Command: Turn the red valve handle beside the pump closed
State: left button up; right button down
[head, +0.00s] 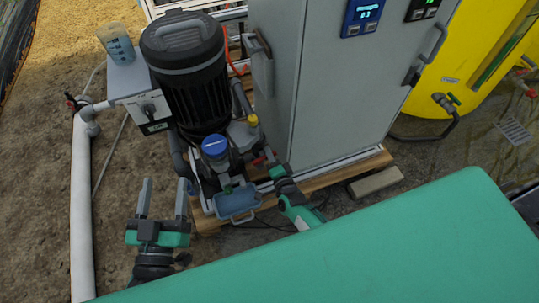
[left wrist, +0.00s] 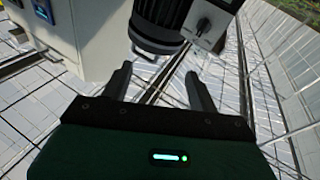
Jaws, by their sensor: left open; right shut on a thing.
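The red valve handle (head: 258,160) shows as a small red piece low on the right side of the dark pump (head: 190,75). My right gripper (head: 268,160) reaches up to it and is shut on it; the fingers hide most of the handle, so its exact angle cannot be told. My left gripper (head: 163,195) is open and empty, in front of and below the pump, apart from it. Its two spread fingers also show in the left wrist view (left wrist: 157,85), with nothing between them.
A grey cabinet (head: 300,100) stands right of the pump on a wooden pallet (head: 335,174). A blue-grey tray (head: 237,203) sits below the handle. A white pipe (head: 81,200) with another red-handled valve (head: 72,101) runs at left. A yellow tank (head: 460,70) stands at right.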

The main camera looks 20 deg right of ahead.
jog(key=m, duration=0.1)
jog(key=m+b, duration=0.1)
jog(key=shift+d+f+m, duration=0.1)
jog(key=shift+f+m, duration=0.2)
jog(key=shift+f, duration=0.05)
pick_arm(q)
notch_tip(320, 180, up, 6)
jog(key=a+t, duration=0.2)
jog(key=t, duration=0.2)
jog(key=shift+r, duration=0.15)
pick_arm(e)
jog(key=shift+m, duration=0.6)
pick_arm(q)
jog(key=shift+d, duration=0.1)
pick_arm(e)
jog(key=c, duration=1.4)
grip_release()
jog(key=shift+o, duration=0.2)
jog(key=shift+s, duration=0.2)
pick_arm(q)
notch_tip(320, 180, down, 10)
jog(key=s+d+g+p, duration=0.1)
jog(key=d+g+p, duration=0.1)
jog(key=g, duration=0.4)
jog(key=shift+d, duration=0.4)
pick_arm(e)
jog(key=s, duration=1.3)
jog(key=shift+s+d, duration=0.25)
pick_arm(q)
jog(key=shift+r, duration=0.1)
